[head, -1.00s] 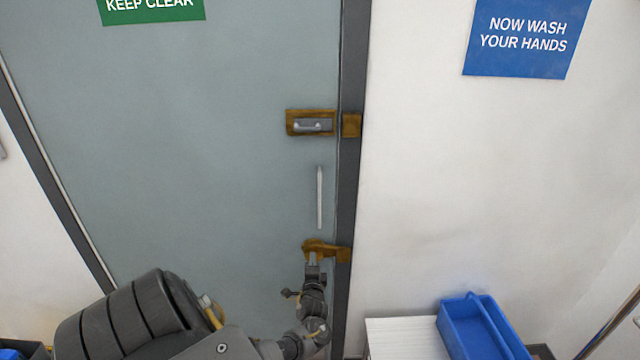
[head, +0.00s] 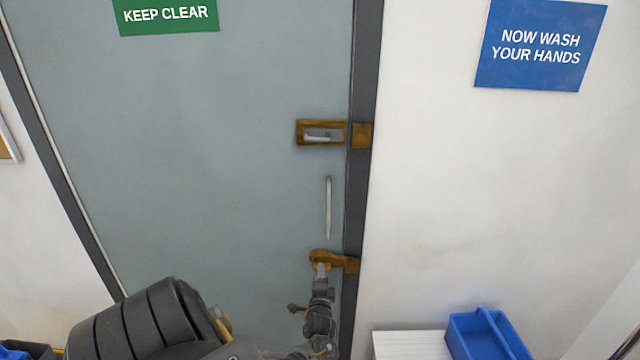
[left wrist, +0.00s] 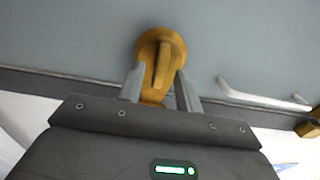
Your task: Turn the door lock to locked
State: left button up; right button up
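The grey-green door (head: 220,160) carries a brass turn lock (head: 320,260) low by its right edge, with a brass piece reaching right to the frame. My left gripper (head: 320,272) is at this lock, just below its middle in the head view. In the left wrist view the lock's round brass plate and raised turn bar (left wrist: 162,62) show ahead of my left gripper (left wrist: 160,88). The two fingers are spread, one on each side of the bar's lower end, with gaps visible. Whether they touch the lock is unclear. My right gripper is not in view.
A brass-plated bolt (head: 322,133) sits higher on the door, above a slim vertical handle (head: 328,207). The dark door frame (head: 362,190) runs beside them. A white unit (head: 410,345) and a blue caddy (head: 485,335) stand at lower right.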

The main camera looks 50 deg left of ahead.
pick_arm(q)
jog(key=v, duration=0.9)
jog(key=shift+b, duration=0.3)
jog(key=s+d+f+n+g+h+b, duration=0.1)
jog(key=s+d+f+n+h, duration=0.25)
jog(key=f, duration=0.95)
jog(key=s+d+f+n+g+h, duration=0.1)
jog(key=s+d+f+g+h, duration=0.15)
jog(key=d+f+h, duration=0.65)
jog(key=s+d+f+g+b, duration=0.1)
jog(key=s+d+f+g, duration=0.1)
jog(key=s+d+f, duration=0.2)
jog(key=s+d+f+g+h+b, duration=0.1)
jog(key=s+d+f, duration=0.3)
jog(key=s+f, duration=0.6)
jog(key=s+d+f+n+g+b, duration=0.1)
jog(key=s+d+f+g, duration=0.3)
jog(key=s, duration=1.4)
notch_tip(320, 180, down, 4)
jog(key=shift+s+r, duration=0.2)
jog(key=shift+s, duration=0.05)
